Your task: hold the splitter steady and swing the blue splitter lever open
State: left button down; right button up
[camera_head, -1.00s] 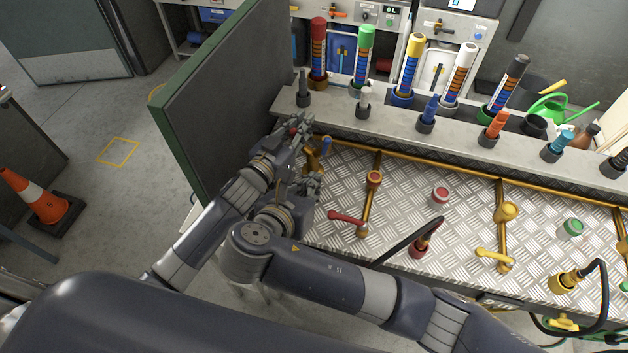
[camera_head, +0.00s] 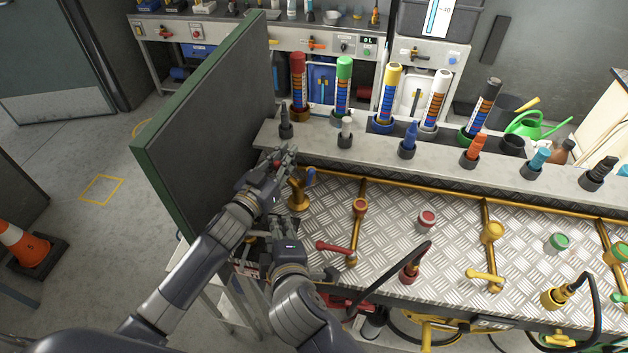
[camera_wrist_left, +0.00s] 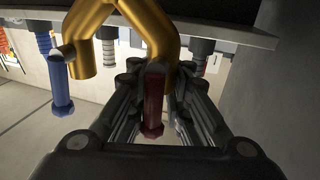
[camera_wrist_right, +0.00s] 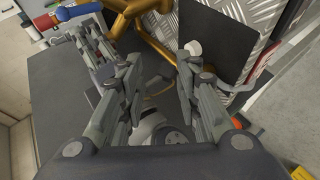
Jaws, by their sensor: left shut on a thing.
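The brass splitter (camera_head: 297,192) stands at the left end of the metal bench. Its blue lever (camera_head: 311,177) hangs to the left of the brass fork in the left wrist view (camera_wrist_left: 60,85). My left gripper (camera_head: 280,158) is shut on the red lever (camera_wrist_left: 154,100) of the splitter. My right gripper (camera_wrist_right: 155,95) is open and empty. In the right wrist view the blue lever (camera_wrist_right: 78,12) and brass pipes (camera_wrist_right: 125,25) lie beyond its fingertips, apart from them.
A dark green-edged panel (camera_head: 200,125) stands upright just left of the grippers. A brass valve with a red handle (camera_head: 334,248) is close on the right. A shelf (camera_head: 400,157) with several coloured nozzles runs behind. An orange cone (camera_head: 25,250) stands on the floor.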

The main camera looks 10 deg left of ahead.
jog(key=m, duration=0.2)
jog(key=m+t+y, duration=0.4)
jog(key=m+t, duration=0.1)
jog(key=m, duration=0.9)
send_near(311, 177)
jog(key=x, duration=0.8)
jog(key=shift+w, duration=0.15)
grip_shut()
